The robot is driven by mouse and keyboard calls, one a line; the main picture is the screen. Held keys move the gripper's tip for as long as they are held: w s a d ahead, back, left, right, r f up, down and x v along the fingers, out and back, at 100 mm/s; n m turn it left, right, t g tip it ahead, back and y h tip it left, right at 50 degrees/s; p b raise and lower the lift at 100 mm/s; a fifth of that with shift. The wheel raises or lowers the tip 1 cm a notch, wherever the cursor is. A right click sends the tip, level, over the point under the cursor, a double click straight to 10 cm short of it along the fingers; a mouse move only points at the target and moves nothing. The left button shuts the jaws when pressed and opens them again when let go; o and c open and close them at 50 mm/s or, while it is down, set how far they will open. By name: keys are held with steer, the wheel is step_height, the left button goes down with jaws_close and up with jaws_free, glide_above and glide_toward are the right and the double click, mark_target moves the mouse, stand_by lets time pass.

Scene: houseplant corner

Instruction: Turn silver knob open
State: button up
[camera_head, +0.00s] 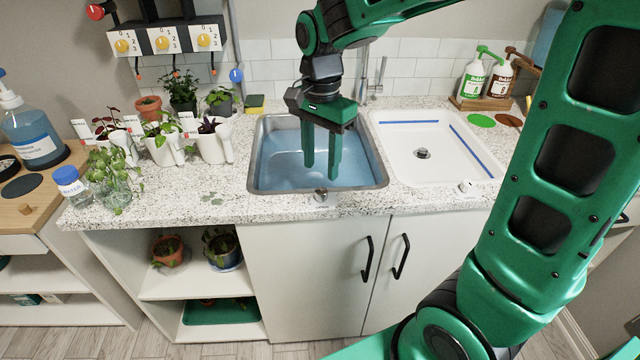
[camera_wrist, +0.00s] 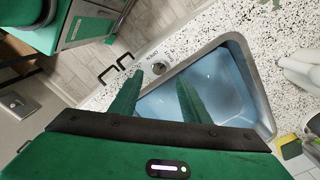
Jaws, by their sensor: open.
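The silver knob (camera_head: 321,195) sits on the counter's front strip, just in front of the water-filled sink (camera_head: 258,165). In the wrist view the knob (camera_wrist: 158,68) appears just beyond and between my fingertips, with small "OPEN" lettering beside it. My gripper (camera_head: 321,174) points down with its two green fingers apart and nothing between them. In the head view its tips show over the basin, just behind the knob. They do not appear to touch the knob. The fingers also show in the wrist view (camera_wrist: 160,80).
A white basin (camera_head: 375,125) with a drain and a second small knob (camera_head: 466,186) lies to the right. A tap (camera_head: 374,78) stands behind the sink. Potted plants (camera_head: 160,150) crowd the counter's left. Cabinet handles (camera_head: 367,260) stick out below the front edge.

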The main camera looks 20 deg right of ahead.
mark_target(321, 190)
step_height(321, 190, down, 7)
steer(key=shift+r, duration=0.1)
steer(key=shift+c, duration=0.4)
steer(key=c, duration=1)
